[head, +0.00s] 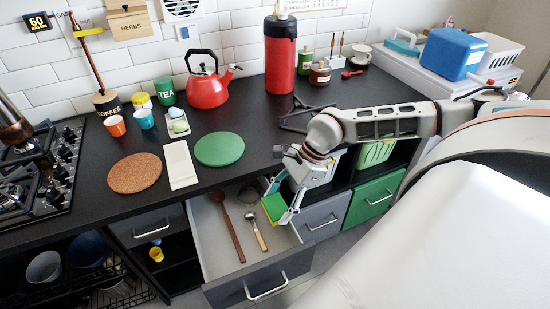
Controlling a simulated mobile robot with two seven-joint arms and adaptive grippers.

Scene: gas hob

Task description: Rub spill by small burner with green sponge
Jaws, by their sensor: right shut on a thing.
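My right gripper (287,192) is shut on the green sponge (275,207), which has a yellow edge. It holds the sponge over the right part of an open drawer below the worktop. The black gas hob (68,160), with its burners and grates, is at the far left of the worktop, well away from the sponge. A small burner (54,198) shows near its front right. I cannot make out a spill on the hob. My left gripper is not in view.
The open drawer (215,262) holds a wooden spoon (231,226) and a metal-headed utensil (256,231). A cork mat (134,173), white spoon rest (180,165) and green round mat (219,149) lie between hob and arm. Cups, a red kettle (208,87) and red flask (280,58) stand behind.

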